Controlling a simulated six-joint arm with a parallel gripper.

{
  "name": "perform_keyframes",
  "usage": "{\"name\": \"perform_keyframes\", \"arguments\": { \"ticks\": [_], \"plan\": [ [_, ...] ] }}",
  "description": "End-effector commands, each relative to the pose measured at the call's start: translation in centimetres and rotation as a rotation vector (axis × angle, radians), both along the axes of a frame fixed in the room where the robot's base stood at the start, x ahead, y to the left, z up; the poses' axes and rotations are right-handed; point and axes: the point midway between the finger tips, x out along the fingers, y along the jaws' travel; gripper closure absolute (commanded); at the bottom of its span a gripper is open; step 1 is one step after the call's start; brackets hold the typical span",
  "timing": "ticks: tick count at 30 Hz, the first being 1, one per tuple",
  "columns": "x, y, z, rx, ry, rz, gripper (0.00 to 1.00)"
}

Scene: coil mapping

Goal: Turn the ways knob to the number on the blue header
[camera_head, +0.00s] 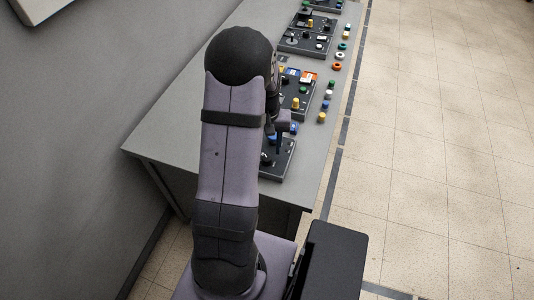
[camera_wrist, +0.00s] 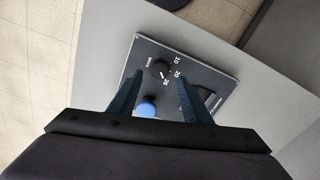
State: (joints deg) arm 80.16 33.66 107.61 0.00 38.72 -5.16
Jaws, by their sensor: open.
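A black knob (camera_wrist: 159,70) with a white pointer mark stands on a dark panel (camera_wrist: 226,75) in the wrist view. White numbers are printed around the knob, and its pointer is toward the lower-right one. A small label beside it is too small to read surely. My gripper (camera_wrist: 157,78) is open, with one finger on each side of the knob in this view; I cannot tell whether they touch it. A blue round part (camera_wrist: 146,109) shows between the fingers. In the head view, the same panel (camera_head: 285,161) is partly hidden by my arm. A blue header with a number is not clearly visible.
The panel lies near the front end of a long grey table (camera_head: 165,129). Farther along are more dark control panels (camera_head: 304,42). Several loose coloured parts (camera_head: 337,67) line the right edge. A grey wall (camera_head: 90,90) stands to the left; open tiled floor (camera_head: 440,130) to the right.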

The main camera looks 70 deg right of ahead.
Motion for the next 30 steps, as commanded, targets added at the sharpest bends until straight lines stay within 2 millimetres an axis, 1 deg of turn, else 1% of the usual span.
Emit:
{"name": "perform_keyframes", "arguments": {
  "ticks": [6,12,18,25,26,27,29,30],
  "plan": [
    [0.0,0.1,-2.7,0.005,0.001,0.0,0.56],
    [0.0,0.1,-4.4,0.003,0.001,0.0,0.56],
    [0.0,0.0,-5.1,0.0,0.0,0.0,0.56],
    [0.0,0.0,-5.1,0.0,0.0,0.0,0.56],
    [0.0,0.0,-5.1,0.0,0.0,0.0,0.63],
    [0.0,0.0,-5.1,0.0,0.0,0.0,0.72],
    [0.0,0.0,-5.1,0.0,0.0,0.0,0.87],
    [0.0,0.0,-5.1,0.0,0.0,0.0,0.96]
  ]
}}
